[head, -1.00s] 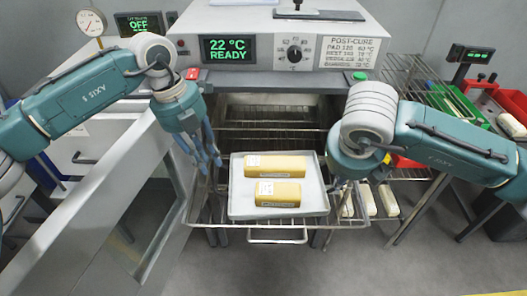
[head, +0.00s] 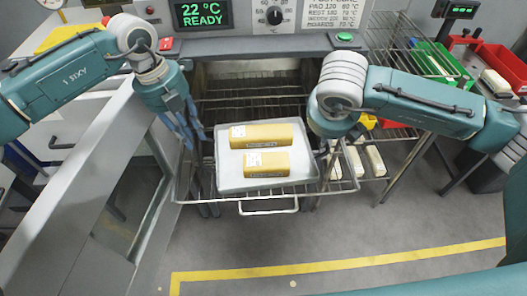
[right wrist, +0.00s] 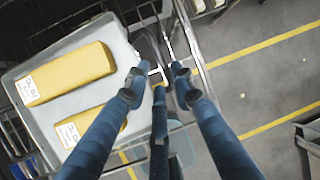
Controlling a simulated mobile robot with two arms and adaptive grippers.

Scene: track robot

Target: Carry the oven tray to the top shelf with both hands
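The pale grey oven tray (head: 225,172) lies on a wire rack (head: 335,188) pulled out of the open oven, with two labelled yellow blocks (head: 262,135) on it.
The oven's control panel (head: 260,15) reads 22 °C READY. Its open door (head: 100,150) stands at the left. A wire shelf unit (head: 400,50) with a green bin (head: 435,62) stands at the right. The floor in front is clear, with a yellow line (head: 340,262).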

